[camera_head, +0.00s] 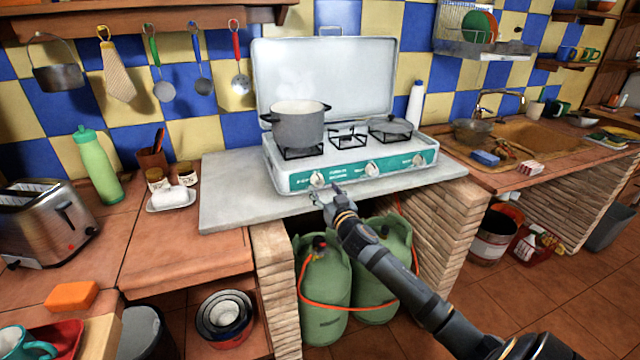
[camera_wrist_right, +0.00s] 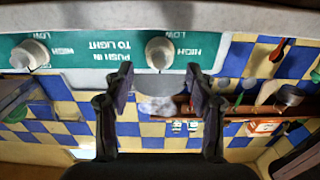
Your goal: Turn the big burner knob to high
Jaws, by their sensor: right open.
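The camping stove (camera_head: 285,182) has a teal front strip with several pale round knobs. The leftmost knob (camera_head: 317,179), below the grey pot (camera_head: 298,127), is the one nearest my right gripper (camera_head: 328,192). In the wrist view, which is upside down, this knob (camera_wrist_right: 159,53) lies between the lines of my open fingers (camera_wrist_right: 159,76), just beyond their tips. HIGH and LOW are printed beside it. The fingers do not visibly touch it. Its pointer direction is too small to tell. My left gripper is not in view.
The middle knob (camera_head: 371,168) and right knob (camera_head: 418,159) share the strip. A small pan (camera_head: 391,127) stands on the right burner. Green gas bottles (camera_head: 325,290) with an orange hose stand under the counter. The slab (camera_head: 228,195) left of the stove is clear.

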